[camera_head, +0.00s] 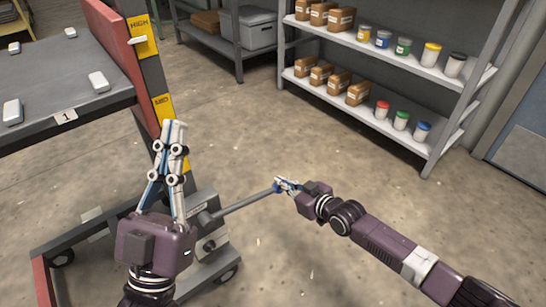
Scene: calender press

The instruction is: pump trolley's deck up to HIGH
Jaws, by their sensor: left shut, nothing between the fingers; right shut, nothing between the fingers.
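The trolley's dark deck (60,78) is at the left, with a "1" label on its front edge. Beside it is an upright with a yellow HIGH label (142,36) at the top and another yellow label (163,106) lower down. A pale pointer (137,39) lies across the HIGH label. The pump lever (245,203) slants up rightward from a grey pump block (205,220) to a blue end. My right gripper (280,184) is shut at this end; I cannot tell whether it touches. My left gripper (174,126) is shut, pointing up in front of the upright, hiding part of it.
Several pale blocks (99,82) lie on the deck. A shelf rack (385,125) with boxes and jars stands at the back right. A grey bench (215,38) with a bin is behind. The floor (330,150) between trolley and rack is clear.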

